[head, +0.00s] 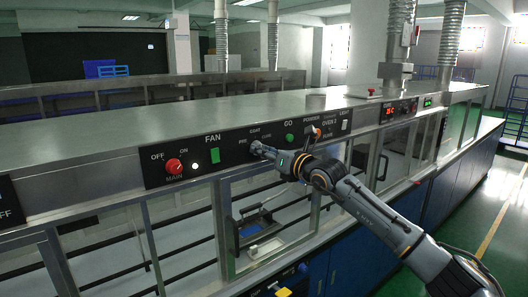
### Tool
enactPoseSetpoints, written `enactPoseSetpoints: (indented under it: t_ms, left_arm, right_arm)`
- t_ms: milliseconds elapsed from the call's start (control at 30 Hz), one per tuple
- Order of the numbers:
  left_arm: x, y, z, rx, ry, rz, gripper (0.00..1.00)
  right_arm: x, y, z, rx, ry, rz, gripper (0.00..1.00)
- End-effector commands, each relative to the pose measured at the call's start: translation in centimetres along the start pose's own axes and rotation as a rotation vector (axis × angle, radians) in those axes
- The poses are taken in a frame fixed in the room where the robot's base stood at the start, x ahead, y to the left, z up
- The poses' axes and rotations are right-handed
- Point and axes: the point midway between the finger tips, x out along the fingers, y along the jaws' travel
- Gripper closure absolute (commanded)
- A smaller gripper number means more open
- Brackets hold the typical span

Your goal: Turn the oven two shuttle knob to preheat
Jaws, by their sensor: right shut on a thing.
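The black oven control panel (232,158) runs along the front edge of the long steel housing. My right gripper (258,149) reaches in from the lower right and is shut at the panel, below the COAT label and between the PRE and CURE labels. It is shut on the shuttle knob there, which the fingers almost wholly hide. I cannot tell which way the knob points. My left gripper is not in view.
Left on the panel are a red MAIN knob (174,166) and a green FAN switch (215,156). A green GO button (290,137) sits close above my right arm. Glass-fronted steel framing (148,235) lies below. Green floor (497,205) is open at right.

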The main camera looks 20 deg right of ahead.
Motion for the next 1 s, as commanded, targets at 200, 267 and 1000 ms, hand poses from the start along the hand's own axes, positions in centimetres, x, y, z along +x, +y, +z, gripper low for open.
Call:
enactPoseSetpoints:
  t_ms: [200,267,1000]
  left_arm:
    - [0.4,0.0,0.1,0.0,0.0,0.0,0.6]
    - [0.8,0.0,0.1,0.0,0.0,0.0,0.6]
    - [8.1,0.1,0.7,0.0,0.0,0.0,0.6]
  right_arm:
    - [0.0,-0.1,-0.1,-0.016,0.001,-0.001,1.0]
    - [0.0,-0.1,-0.2,-0.032,0.001,-0.001,1.0]
    - [0.0,-0.2,-0.2,-0.62,0.032,-0.01,1.0]
